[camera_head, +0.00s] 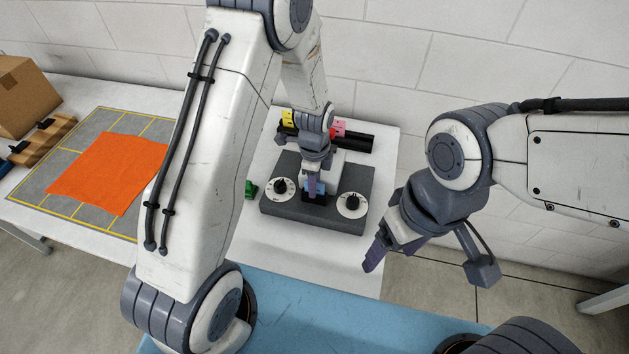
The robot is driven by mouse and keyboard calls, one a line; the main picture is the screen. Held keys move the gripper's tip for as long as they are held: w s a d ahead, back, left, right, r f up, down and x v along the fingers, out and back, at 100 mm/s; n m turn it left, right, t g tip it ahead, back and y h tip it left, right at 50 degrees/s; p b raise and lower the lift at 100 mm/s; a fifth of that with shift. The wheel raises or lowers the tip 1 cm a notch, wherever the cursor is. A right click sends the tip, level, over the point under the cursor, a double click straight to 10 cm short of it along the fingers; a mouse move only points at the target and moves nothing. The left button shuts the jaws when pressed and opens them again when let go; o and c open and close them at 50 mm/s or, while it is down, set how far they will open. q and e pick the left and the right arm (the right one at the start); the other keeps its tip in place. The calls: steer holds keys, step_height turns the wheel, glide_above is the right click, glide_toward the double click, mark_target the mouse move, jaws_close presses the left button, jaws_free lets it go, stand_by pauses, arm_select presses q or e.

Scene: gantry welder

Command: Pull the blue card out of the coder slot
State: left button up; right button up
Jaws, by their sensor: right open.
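The coder (330,212) is a dark grey box with a white dial on each side, standing on the white table. The blue card (320,189) shows as a small light-blue patch at the slot between the dials, mostly hidden by my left gripper. My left gripper (313,190) points down at the slot, with a finger beside the card. Whether its jaws are closed on the card cannot be made out. My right gripper (392,258) is open and empty, in front and to the right of the coder.
Behind the coder, a black rack (358,142) holds a yellow card (288,118) and a pink card (338,128). A small green object (250,189) lies left of the coder. An orange cloth (108,172) lies on a grey mat, with a cardboard box (22,95) beyond.

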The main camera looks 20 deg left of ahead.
arm_select(q)
steer(key=shift+f, duration=0.1)
jaws_close()
steer(key=shift+r, duration=0.2)
steer(key=shift+r+p, duration=3)
steer(key=shift+r, duration=0.6)
